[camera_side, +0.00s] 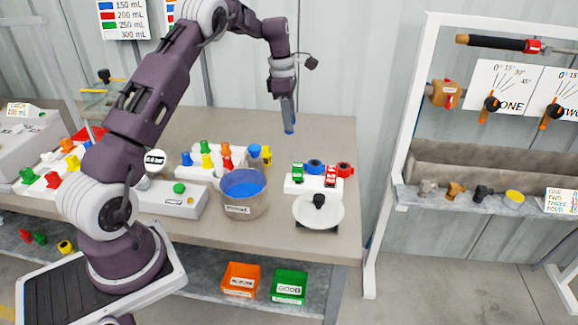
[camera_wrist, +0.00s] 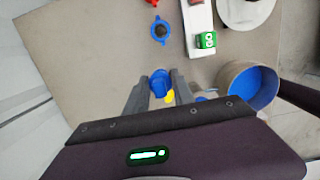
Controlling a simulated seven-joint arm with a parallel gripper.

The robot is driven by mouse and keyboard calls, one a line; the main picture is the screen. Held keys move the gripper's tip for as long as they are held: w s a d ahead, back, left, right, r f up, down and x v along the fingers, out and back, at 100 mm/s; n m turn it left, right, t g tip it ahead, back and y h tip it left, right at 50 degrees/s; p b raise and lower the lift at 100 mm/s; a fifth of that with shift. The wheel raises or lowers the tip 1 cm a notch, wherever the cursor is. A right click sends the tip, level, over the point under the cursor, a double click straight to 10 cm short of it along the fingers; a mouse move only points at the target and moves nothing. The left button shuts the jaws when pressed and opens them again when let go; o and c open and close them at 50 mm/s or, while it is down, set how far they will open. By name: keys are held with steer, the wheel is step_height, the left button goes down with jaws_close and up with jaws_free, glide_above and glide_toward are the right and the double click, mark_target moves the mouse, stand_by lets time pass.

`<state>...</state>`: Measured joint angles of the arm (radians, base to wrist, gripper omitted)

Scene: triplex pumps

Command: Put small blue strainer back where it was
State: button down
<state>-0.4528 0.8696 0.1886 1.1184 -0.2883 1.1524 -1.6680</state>
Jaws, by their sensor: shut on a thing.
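In the side view, my gripper (camera_side: 289,112) is raised well above the back of the table, pointing down. It is shut on a small blue piece (camera_side: 290,127), which I take to be the small blue strainer. In the wrist view, the blue piece (camera_wrist: 160,83) sits between the two fingertips of my gripper (camera_wrist: 161,91). The piece's full shape is too small to make out. A blue ring-shaped part (camera_wrist: 160,30) with a dark centre lies beyond the fingers, apart from them; it also shows in the side view (camera_side: 314,166).
A grey bucket with blue inside (camera_side: 243,205) stands on the table below. A white block (camera_side: 300,186) with green and red parts and a white round dish (camera_side: 335,219) stand to its right. A blue part (camera_side: 254,151) and yellow part (camera_side: 267,156) stand behind the bucket. Clear tabletop lies behind.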

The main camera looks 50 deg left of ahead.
step_height(320, 180, down, 12)
steer(key=shift+r, duration=0.2)
steer(key=shift+f, duration=0.1)
steer(key=c, duration=1.1)
jaws_free()
